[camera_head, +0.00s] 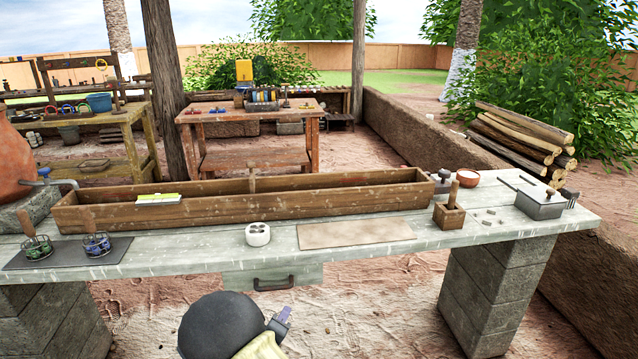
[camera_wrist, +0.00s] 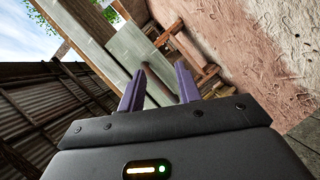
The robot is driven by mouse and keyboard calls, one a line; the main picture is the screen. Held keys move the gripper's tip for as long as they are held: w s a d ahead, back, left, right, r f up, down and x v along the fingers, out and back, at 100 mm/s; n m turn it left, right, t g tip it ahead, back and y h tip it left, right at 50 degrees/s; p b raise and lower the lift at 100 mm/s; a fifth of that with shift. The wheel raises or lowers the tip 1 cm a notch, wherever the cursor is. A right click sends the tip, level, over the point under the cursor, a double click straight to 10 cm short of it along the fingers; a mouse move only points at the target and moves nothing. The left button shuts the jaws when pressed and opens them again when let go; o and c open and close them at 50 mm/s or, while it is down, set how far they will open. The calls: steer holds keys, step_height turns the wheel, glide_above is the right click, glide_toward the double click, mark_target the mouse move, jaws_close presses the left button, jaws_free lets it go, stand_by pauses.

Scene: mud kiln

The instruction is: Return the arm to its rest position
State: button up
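My gripper (camera_head: 281,321) shows at the bottom of the head view, below and in front of the workbench, beside a dark rounded part of my arm. In the wrist view my gripper (camera_wrist: 158,82) has its two purple fingers apart, with nothing held between them. A dark bar-shaped handle (camera_wrist: 160,86) shows beyond and between the fingertips; I cannot tell the distance exactly. In the head view the handle (camera_head: 273,284) sits on a grey-green drawer front (camera_head: 305,274) under the bench, apart from my gripper.
The workbench (camera_head: 200,248) spans the view on block legs. On it stand a long wooden trough (camera_head: 330,203), a white round pot (camera_head: 258,235), a flat board (camera_head: 357,232), wire baskets (camera_head: 97,245) and a lidded metal box (camera_head: 540,203). Open earth (camera_head: 390,290) lies below.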

steer(key=s+d+r+m+g+y, duration=0.2)
steer(key=d+r+m+g, duration=0.1)
steer(key=d, duration=0.3)
steer(key=s+d+r+m+g+y, duration=0.1)
steer(key=s+d+r+m+g, duration=0.15)
steer(key=d, duration=0.45)
steer(key=s+d+r+m+g, duration=0.25)
steer(key=s+d, duration=0.35)
steer(key=s, duration=0.3)
steer(key=s+d+r+m+g, duration=0.2)
steer(key=s+d+g, duration=0.3)
steer(key=s, duration=0.4)
step_height(320, 180, up, 26)
steer(key=d+t+p, duration=0.1)
steer(key=p, duration=2.4)
steer(key=shift+s+d+p, duration=0.25)
steer(key=shift+s+p, duration=0.1)
steer(key=shift+p, duration=0.05)
